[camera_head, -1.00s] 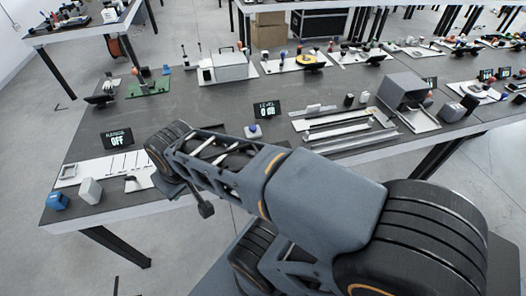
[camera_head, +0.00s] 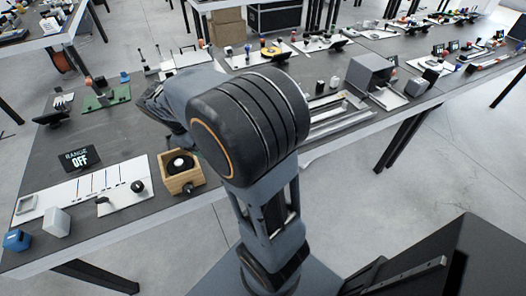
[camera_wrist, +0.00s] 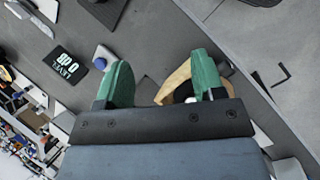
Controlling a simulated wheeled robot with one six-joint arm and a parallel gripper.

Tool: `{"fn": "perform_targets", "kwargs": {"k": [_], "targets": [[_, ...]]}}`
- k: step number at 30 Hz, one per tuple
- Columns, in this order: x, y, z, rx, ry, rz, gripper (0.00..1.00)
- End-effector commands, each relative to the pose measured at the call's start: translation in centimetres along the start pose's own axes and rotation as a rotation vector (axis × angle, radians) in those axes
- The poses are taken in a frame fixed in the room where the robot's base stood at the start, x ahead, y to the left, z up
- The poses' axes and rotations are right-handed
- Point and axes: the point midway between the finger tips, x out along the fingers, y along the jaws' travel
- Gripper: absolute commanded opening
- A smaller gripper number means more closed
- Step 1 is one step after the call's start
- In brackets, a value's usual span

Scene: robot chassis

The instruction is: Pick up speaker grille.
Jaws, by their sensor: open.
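A wooden speaker box (camera_head: 181,172) with a round black cone and a pale centre stands on the near table, left of my arm. In the wrist view, part of the wooden box (camera_wrist: 176,82) shows behind the right finger. A flat dark grey square (camera_wrist: 146,88) lies between the fingers in that view; it may be the speaker grille, but I cannot tell for sure. My gripper (camera_wrist: 162,76) has two green fingers, wide apart with nothing between their tips. The gripper is hidden behind my arm in the head view.
A RANGE OFF display (camera_head: 79,157) and a white slider panel (camera_head: 85,195) are to the box's left. An open grey metal case (camera_head: 372,76) stands farther right.

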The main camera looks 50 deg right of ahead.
Motion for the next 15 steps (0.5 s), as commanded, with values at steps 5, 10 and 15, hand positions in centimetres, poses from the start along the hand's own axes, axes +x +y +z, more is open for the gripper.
{"fn": "perform_targets", "kwargs": {"k": [5, 10, 15], "targets": [[5.4, 5.3, -2.9, -0.187, -0.318, 0.043, 0.63], [9.2, 8.7, -4.6, -0.316, -0.55, 0.053, 0.63], [11.6, 10.5, -5.6, -0.39, -0.692, 0.05, 0.63]]}}
